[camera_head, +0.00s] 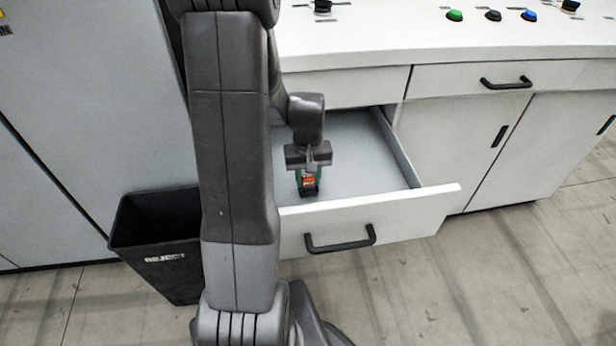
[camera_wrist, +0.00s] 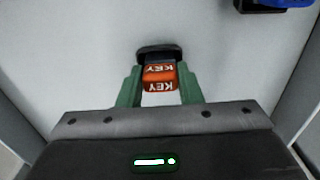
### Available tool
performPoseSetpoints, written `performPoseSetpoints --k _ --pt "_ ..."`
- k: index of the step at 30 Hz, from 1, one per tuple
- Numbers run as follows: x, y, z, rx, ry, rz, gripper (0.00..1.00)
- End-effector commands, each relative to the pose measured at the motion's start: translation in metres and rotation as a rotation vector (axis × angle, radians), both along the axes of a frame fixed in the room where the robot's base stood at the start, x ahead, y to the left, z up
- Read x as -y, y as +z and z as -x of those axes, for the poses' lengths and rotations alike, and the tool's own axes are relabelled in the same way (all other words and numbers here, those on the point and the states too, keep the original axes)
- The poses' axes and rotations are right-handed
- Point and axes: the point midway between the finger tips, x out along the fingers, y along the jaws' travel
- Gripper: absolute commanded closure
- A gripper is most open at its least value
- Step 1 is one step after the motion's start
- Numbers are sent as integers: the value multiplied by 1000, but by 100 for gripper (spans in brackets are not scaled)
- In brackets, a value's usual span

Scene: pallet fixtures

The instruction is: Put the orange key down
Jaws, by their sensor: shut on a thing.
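The orange key (camera_wrist: 160,77) has a block-shaped orange head marked "KEY" and a dark end. My gripper (camera_wrist: 158,90) is shut on it, with a green finger on each side of the orange head. In the head view my gripper (camera_head: 308,172) points down inside the open drawer (camera_head: 358,152), near its front panel, and the orange key (camera_head: 308,181) shows between the fingers. The dark end of the key is close to the drawer floor; I cannot tell whether it touches.
The drawer floor around the key is bare. A blue and black object (camera_wrist: 275,4) shows at the top right in the wrist view. A black bin (camera_head: 158,235) stands left of the drawer. The white counter (camera_head: 400,35) with several buttons is above.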

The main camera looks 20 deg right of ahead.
Motion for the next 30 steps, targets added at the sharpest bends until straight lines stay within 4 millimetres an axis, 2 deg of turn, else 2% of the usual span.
performPoseSetpoints --k 7,8,11,19,23,26,30 --pt "0 -4 0 0 0 0 90" --pt "0 -3 0 0 0 0 64" --pt "0 -2 0 0 0 0 46" --pt "0 -1 0 0 0 0 46" --pt "0 6 -1 2 0 0 46" --pt "1 22 -1 5 0 2 46" --pt "1 53 -1 6 0 2 46"
